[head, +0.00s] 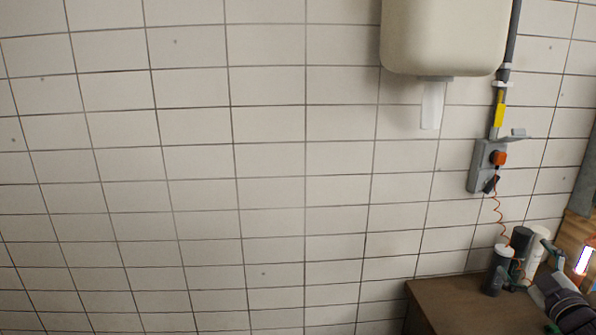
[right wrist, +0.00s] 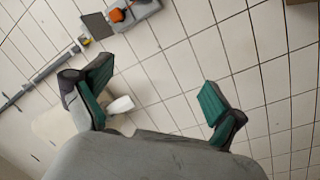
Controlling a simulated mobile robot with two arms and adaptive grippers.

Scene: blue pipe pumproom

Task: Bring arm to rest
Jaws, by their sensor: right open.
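My right gripper (right wrist: 157,88) is open in the right wrist view, with its two green-padded fingers wide apart and nothing between them. It faces the white tiled wall (right wrist: 185,75). In the head view, dark mechanical parts crowd the lower right corner, and I cannot clearly make out the fingers among them. My left gripper and left arm are in neither view.
A cream dispenser (head: 443,35) with a white spout (head: 432,105) hangs on the wall. Right of it is a grey socket box (head: 482,165) with an orange plug (head: 499,158), below a pipe (head: 514,40). A brown tabletop (head: 450,300) is lower right. The left wall is clear.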

